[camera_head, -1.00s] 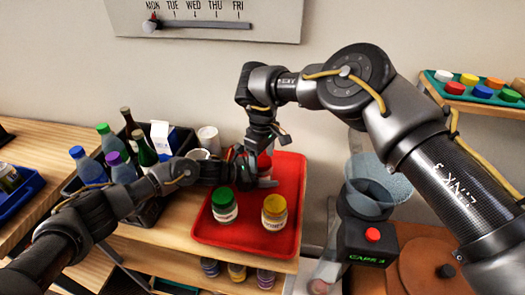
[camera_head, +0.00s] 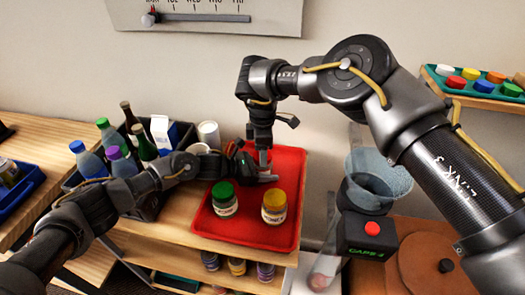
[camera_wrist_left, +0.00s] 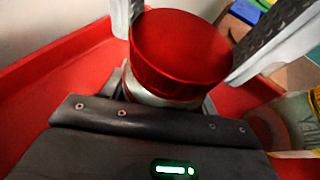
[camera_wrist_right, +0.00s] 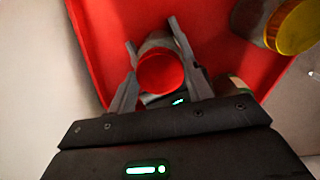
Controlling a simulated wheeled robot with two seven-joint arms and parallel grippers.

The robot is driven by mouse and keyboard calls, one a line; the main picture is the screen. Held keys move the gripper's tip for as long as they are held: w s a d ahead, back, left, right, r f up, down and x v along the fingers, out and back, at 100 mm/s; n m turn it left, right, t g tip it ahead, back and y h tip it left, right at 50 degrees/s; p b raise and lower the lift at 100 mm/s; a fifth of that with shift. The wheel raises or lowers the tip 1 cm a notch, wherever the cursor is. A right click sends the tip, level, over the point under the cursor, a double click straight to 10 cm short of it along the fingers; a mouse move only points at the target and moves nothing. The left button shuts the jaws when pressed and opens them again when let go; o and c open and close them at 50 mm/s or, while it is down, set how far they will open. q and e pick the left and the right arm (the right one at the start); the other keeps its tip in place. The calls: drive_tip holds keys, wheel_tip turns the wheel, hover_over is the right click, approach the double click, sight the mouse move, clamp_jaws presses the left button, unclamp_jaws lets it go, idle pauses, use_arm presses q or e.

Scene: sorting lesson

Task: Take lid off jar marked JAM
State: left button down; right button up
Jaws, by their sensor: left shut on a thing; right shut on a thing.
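A jar with a red lid shows in the left wrist view (camera_wrist_left: 180,50) and in the right wrist view (camera_wrist_right: 160,72); its label is out of sight. My left gripper (camera_head: 245,163) reaches in from the side and is shut on the jar body below the lid. My right gripper (camera_head: 264,160) points down from above, its fingers closed on either side of the red lid. The lid sits at the jar's mouth; I cannot tell whether it is loose. In the head view the grippers hide most of this jar.
The red tray (camera_head: 205,222) holds a green-lidded jar (camera_head: 224,198) and a yellow-lidded jar (camera_head: 274,207) in front. A dark crate of bottles (camera_head: 150,205) stands left. A clear funnel-like vessel on a black device (camera_head: 368,235) stands right of the tray.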

drive_tip(key=n, duration=0.5)
drive_tip(key=shift+n, duration=0.3)
drive_tip(key=n, duration=0.5)
drive_tip(key=shift+n, duration=0.3)
drive_tip(key=n, duration=0.5)
drive_tip(key=shift+d+n, duration=0.1)
drive_tip(key=shift+n, duration=0.3)
drive_tip(key=n, duration=1)
drive_tip(key=shift+n, duration=0.3)
drive_tip(key=n, duration=0.7)
drive_tip(key=shift+r, duration=0.1)
drive_tip(key=n, duration=1.1)
drive_tip(key=shift+n, duration=0.4)
